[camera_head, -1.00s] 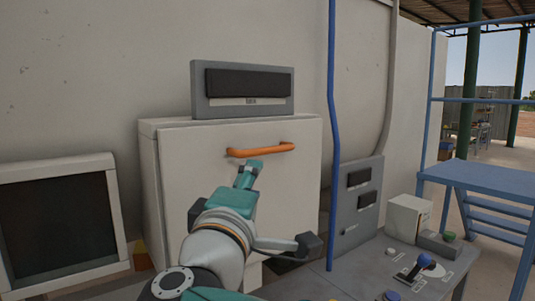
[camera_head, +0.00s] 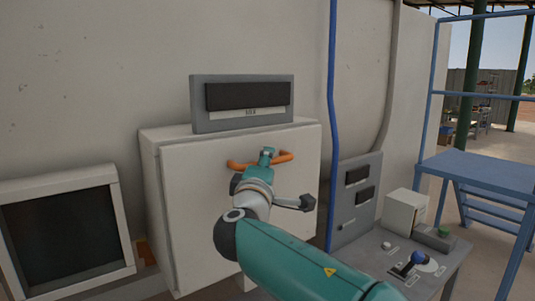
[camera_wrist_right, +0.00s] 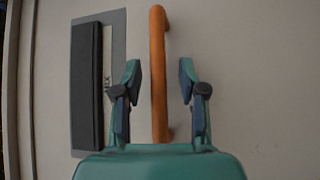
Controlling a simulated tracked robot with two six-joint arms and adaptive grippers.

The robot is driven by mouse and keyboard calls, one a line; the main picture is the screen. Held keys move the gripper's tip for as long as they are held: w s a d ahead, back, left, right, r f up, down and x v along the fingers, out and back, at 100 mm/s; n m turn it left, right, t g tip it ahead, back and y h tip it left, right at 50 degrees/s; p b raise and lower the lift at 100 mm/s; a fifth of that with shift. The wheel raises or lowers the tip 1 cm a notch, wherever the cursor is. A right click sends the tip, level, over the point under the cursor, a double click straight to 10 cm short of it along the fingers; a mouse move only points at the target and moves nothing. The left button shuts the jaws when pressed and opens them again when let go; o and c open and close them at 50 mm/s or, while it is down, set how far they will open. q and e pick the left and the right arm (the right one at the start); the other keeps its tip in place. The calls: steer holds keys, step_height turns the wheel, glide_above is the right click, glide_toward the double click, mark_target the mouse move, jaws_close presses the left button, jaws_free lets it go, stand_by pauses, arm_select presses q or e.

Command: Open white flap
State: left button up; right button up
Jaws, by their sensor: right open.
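The white flap (camera_head: 190,210) is the front of a white box on the wall and looks shut. Its orange handle (camera_head: 238,166) runs across the upper part of the flap. My right gripper (camera_head: 267,155) is at the handle in the head view and hides its middle. In the right wrist view the orange handle (camera_wrist_right: 158,75) passes between the two open fingers of my right gripper (camera_wrist_right: 159,80), with a gap on both sides. My left gripper is not in view.
A grey display panel (camera_head: 243,104) sits above the box. A dark monitor (camera_head: 62,235) stands at left. A blue pipe (camera_head: 332,110) runs upright just right of the box. A control desk (camera_head: 405,255) with buttons and a lever is at lower right.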

steer(key=shift+w, duration=0.35)
jaws_close()
steer(key=shift+f, duration=0.1)
